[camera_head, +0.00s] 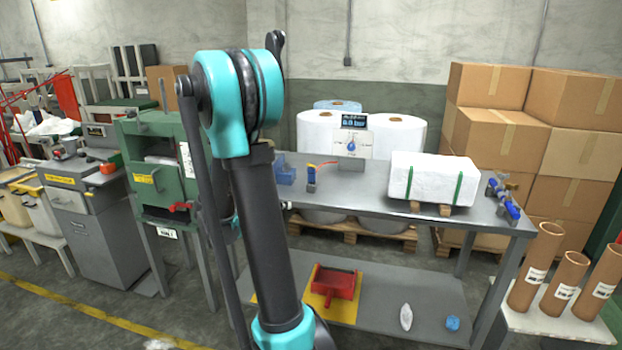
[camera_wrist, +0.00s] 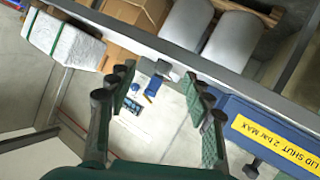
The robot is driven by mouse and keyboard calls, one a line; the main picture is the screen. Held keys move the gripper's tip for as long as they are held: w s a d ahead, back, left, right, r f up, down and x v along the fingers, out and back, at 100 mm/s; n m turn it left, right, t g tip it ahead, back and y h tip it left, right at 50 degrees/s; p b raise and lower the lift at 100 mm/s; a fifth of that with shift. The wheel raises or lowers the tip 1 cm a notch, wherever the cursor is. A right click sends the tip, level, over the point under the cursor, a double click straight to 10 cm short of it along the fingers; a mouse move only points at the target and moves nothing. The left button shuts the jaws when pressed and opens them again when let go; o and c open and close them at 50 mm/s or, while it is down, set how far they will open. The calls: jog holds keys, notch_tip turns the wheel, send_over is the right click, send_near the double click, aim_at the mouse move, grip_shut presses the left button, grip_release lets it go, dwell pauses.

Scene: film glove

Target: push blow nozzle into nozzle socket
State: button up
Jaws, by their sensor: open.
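My gripper (camera_wrist: 158,115) is open in the wrist view, with its two dark green-padded fingers wide apart. Beyond the fingers, in the gap, is a small upright blue piece (camera_wrist: 152,88) near a grey block (camera_wrist: 162,67); neither touches the fingers as far as I can tell. I cannot tell for sure which piece is the blow nozzle or the socket. My arm hides my gripper in the head view.
A white block with green straps (camera_head: 432,178) sits on the bench, with blue fittings (camera_head: 503,200) at its right end. A gauge board (camera_head: 352,145) stands behind. Boxes (camera_head: 500,135) are stacked behind.

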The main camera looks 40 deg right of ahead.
aim_at(309, 174)
jog(key=w+d+r+m+h, duration=0.3)
jog(key=w+r+m+h, duration=0.1)
jog(key=w, duration=0.2)
jog(key=d, duration=0.7)
jog(key=w+d, duration=0.1)
jog(key=d, duration=0.3)
jog(key=shift+d, duration=0.3)
jog(key=shift+w+d+f, duration=0.1)
jog(key=shift+w+d, duration=0.05)
jog(key=shift+d, duration=0.7)
jog(key=shift+w+d, duration=0.2)
jog(key=shift+d, duration=0.65)
jog(key=shift+w+d+f, duration=0.1)
jog(key=shift+w+d, duration=0.05)
jog(key=shift+d, duration=0.7)
jog(key=shift+c, duration=0.6)
grip_shut()
